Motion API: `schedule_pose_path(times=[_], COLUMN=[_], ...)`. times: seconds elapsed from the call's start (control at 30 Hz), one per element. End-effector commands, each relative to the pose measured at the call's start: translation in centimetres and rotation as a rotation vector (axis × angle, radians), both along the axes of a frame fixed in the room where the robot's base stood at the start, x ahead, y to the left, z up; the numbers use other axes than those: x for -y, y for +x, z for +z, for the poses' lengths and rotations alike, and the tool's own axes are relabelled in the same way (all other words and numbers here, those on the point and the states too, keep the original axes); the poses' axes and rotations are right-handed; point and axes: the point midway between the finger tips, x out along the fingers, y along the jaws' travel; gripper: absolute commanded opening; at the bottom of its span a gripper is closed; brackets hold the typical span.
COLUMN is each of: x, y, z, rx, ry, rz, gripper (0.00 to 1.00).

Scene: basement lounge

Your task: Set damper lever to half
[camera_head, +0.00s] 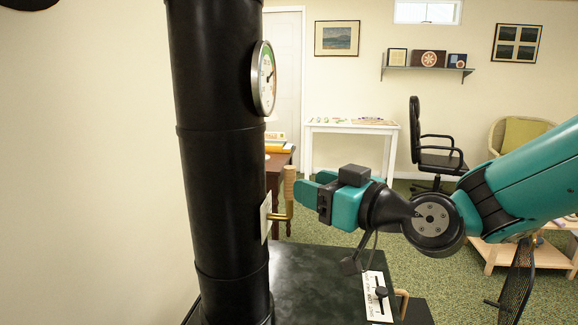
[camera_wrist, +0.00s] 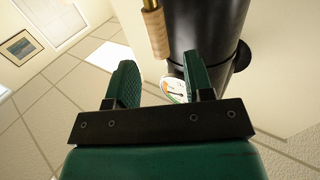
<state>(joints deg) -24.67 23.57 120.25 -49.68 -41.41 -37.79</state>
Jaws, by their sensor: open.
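The damper lever has a wooden grip (camera_head: 289,187) on a brass rod, standing roughly upright beside the black stovepipe (camera_head: 222,170). The rod leads to a pale plate (camera_head: 265,218) on the pipe; no marks on it can be read. My gripper (camera_head: 306,187) is open and empty, just right of the grip in the head view. In the wrist view the grip (camera_wrist: 157,32) lies beyond the fingertips (camera_wrist: 158,72), roughly in line with the gap between them. I cannot tell whether a finger touches it.
A round dial gauge (camera_head: 264,78) sits higher on the pipe. Below is the dark stove top (camera_head: 325,280), with a white slider plate (camera_head: 375,297) at its right edge. A wooden table (camera_head: 278,180) stands behind the pipe.

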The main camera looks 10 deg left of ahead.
Motion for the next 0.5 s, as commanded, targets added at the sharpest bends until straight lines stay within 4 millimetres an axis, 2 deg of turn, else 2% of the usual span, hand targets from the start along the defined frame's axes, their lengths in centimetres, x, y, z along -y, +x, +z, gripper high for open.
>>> schedule_pose_path(times=[0.03, 0.2, 0.33, 0.5], x=[-1.1, -3.6, -4.7, -5.2], y=[0.5, 2.1, 2.7, 3.1], z=[0.3, 0.2, 0.1, 0.0], rx=[0.0, 0.0, -0.001, -0.001], ry=[0.0, -0.001, -0.001, 0.0], rz=[0.004, 0.002, 0.001, -0.001], gripper=[0.48, 0.48, 0.48, 0.48])
